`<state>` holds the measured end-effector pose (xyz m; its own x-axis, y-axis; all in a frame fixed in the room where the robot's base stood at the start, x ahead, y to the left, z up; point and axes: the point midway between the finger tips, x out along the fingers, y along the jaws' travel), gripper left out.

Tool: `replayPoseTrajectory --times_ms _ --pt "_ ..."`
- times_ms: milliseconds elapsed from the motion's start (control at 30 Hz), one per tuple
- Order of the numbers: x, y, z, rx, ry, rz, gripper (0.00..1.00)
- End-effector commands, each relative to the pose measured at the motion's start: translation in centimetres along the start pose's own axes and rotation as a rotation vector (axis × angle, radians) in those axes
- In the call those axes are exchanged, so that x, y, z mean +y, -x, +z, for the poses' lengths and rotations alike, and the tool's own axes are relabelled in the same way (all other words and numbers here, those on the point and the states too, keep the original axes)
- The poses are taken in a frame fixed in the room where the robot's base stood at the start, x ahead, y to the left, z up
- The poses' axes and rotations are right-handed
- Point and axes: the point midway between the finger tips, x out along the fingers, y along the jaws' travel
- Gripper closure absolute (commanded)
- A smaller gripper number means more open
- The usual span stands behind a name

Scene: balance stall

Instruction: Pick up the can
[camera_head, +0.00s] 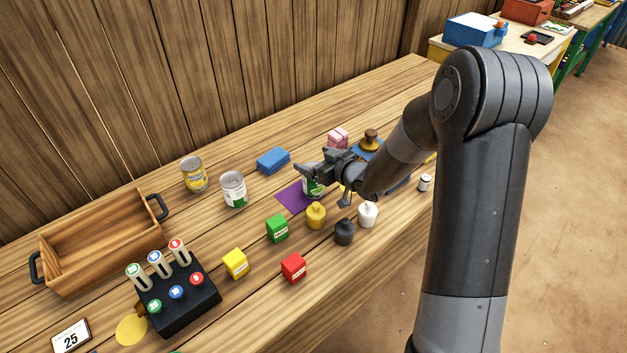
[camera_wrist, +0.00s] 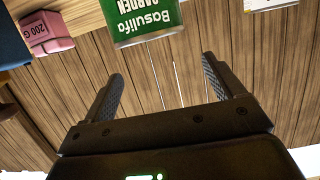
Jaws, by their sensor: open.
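A green can (camera_head: 311,189) stands at the purple mat in the head view, partly hidden by my gripper. The can (camera_wrist: 145,20) also shows at the top of the wrist view, its green label lettered and its upper part cut off by the frame edge. My gripper (camera_head: 322,186) is open and appears close to this can. In the wrist view the two dark fingers of my gripper (camera_wrist: 164,82) are apart with nothing between them, and the can lies beyond the fingertips. Two other cans, one yellow (camera_head: 194,175) and one white and silver (camera_head: 233,190), stand farther left.
The purple mat (camera_head: 290,199) has a blue block (camera_head: 273,160) behind it. Green (camera_head: 277,229), yellow (camera_head: 235,263) and red (camera_head: 293,268) boxes and several small pots stand in front. A wooden tray (camera_head: 75,247) and black button stand (camera_head: 185,303) are left. A plank wall closes the back.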

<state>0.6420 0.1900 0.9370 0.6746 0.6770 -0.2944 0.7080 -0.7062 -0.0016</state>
Motion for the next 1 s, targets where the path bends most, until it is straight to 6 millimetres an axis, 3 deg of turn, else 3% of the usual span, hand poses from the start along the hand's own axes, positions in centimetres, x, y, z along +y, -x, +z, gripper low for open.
replayPoseTrajectory --times_ms 433,633,900,1000 --pt "0.0 -1.6 5.2 -0.004 -0.002 0.0 0.13" --pt "0.0 -4.2 4.8 0.0 0.002 0.0 0.13" --pt "0.1 -4.5 4.8 -0.001 0.001 0.002 0.13" --pt "0.0 -4.5 4.8 -0.001 0.001 0.002 0.2"
